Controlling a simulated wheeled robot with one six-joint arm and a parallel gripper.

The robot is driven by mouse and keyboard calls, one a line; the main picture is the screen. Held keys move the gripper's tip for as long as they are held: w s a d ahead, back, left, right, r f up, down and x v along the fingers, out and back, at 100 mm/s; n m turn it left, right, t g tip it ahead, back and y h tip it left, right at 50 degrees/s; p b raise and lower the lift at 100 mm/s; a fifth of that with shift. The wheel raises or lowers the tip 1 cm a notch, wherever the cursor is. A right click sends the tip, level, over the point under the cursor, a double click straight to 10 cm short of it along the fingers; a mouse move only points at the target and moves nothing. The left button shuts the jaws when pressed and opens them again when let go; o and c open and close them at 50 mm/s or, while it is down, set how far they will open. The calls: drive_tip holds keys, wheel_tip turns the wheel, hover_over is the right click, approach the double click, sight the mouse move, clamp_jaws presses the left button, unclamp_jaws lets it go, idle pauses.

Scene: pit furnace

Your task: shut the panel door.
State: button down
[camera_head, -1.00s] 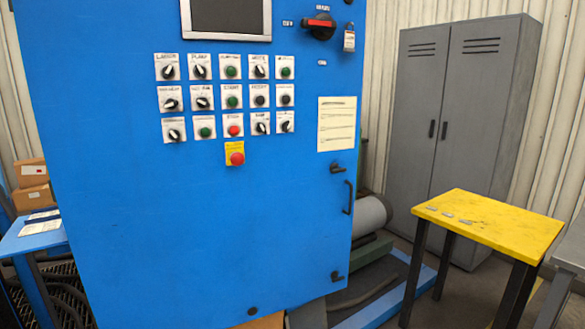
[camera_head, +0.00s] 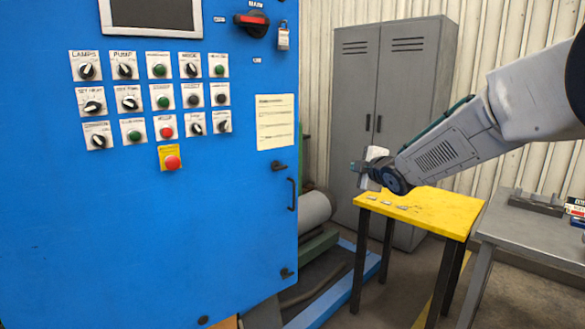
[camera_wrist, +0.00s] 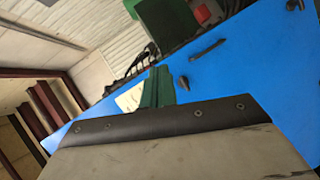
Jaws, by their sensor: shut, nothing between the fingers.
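The blue panel door (camera_head: 130,235) fills the left of the head view. It carries a black pull handle (camera_head: 291,194) near its right edge, with a small latch above it and another low down. How far the door stands from its frame cannot be told. My gripper (camera_head: 359,168) is to the right of the handle in the head view, apart from it, with its fingers shut and empty. In the wrist view the green fingers (camera_wrist: 157,88) show in front of the blue door (camera_wrist: 225,80); the handle (camera_wrist: 207,48) is above and right of them.
A yellow table (camera_head: 430,208) with small metal pieces stands below my gripper. A grey metal table (camera_head: 530,235) is right of it. A grey locker (camera_head: 385,90) stands behind. A grey cylinder (camera_head: 315,207) lies beside the door's right edge.

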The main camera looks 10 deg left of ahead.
drive_tip(key=w+a+f+n+y, duration=0.1)
drive_tip(key=w+a+n+y, duration=0.1)
drive_tip(key=w+a, duration=0.3)
drive_tip(key=w+a+f+n+y, duration=0.2)
drive_tip(key=w+a, duration=0.3)
drive_tip(key=a, duration=0.3)
drive_tip(key=w+a+f+n+y, duration=0.2)
drive_tip(key=w+a+n, duration=0.1)
drive_tip(key=a, duration=0.4)
drive_tip(key=shift+w+a+g, duration=0.2)
drive_tip(key=shift+w+g, duration=0.1)
drive_tip(key=shift+w, duration=0.6)
